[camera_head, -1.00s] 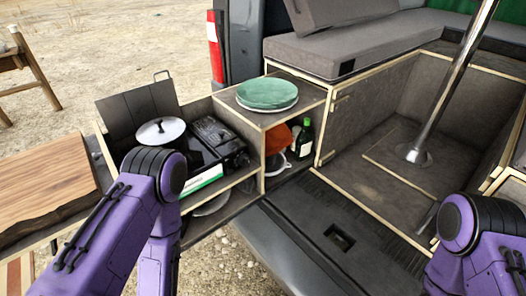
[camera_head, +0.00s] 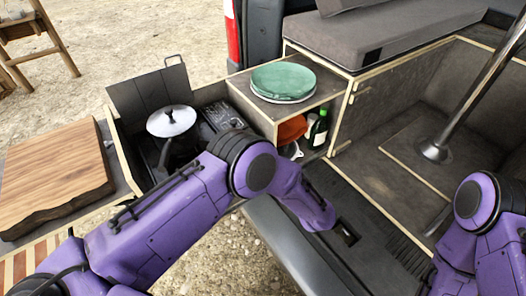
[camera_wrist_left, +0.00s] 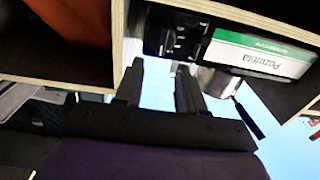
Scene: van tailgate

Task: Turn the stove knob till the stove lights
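The black camping stove (camera_head: 222,116) sits in the pull-out compartment at left, partly hidden behind my left arm. A lidded pot (camera_head: 172,122) stands at its left. In the left wrist view, a dark piece of equipment that looks like the stove (camera_wrist_left: 172,38) shows beyond the fingers. A green and white box (camera_wrist_left: 262,55) is beside it. I cannot make out the knob clearly. My left gripper (camera_wrist_left: 160,78) is open and empty, with its fingers apart, pointing toward the compartment. It is hidden in the head view. My right arm shows at the right edge, but its gripper is out of view.
A green plate stack (camera_head: 284,80) rests on the wooden cabinet (camera_head: 318,96). A green bottle (camera_head: 318,130) and an orange cloth (camera_head: 291,129) are in the shelf below. A wooden board (camera_head: 55,178) lies at left. A metal pole (camera_head: 475,85) stands at right.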

